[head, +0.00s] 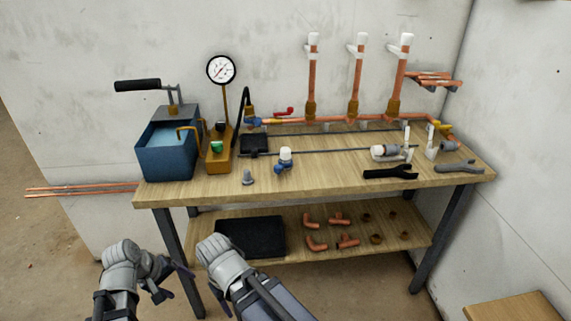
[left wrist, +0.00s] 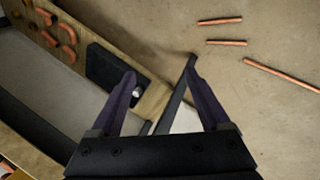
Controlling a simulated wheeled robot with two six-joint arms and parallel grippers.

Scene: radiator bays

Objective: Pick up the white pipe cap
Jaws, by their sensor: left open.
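A small white rounded piece (left wrist: 136,93), which looks like the white pipe cap, shows in the left wrist view. It is at the end of the black tray (left wrist: 107,70), just beside one fingertip. My left gripper (left wrist: 162,78) is open and empty, fingers spread on both sides of the shelf edge and a table leg. In the head view my left gripper (head: 174,282) is low in front of the bench. The black tray (head: 252,237) lies on the lower shelf; no white piece shows on it there, and my right arm covers its left end. My right gripper is mostly hidden.
Copper elbows and tees (head: 330,230) lie on the lower shelf beside the tray. A table leg (head: 180,255) stands close to my left gripper. The bench top (head: 215,188) holds a blue pump (head: 165,150), a gauge (head: 221,70) and tools. White tops (head: 313,38) sit on three copper risers.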

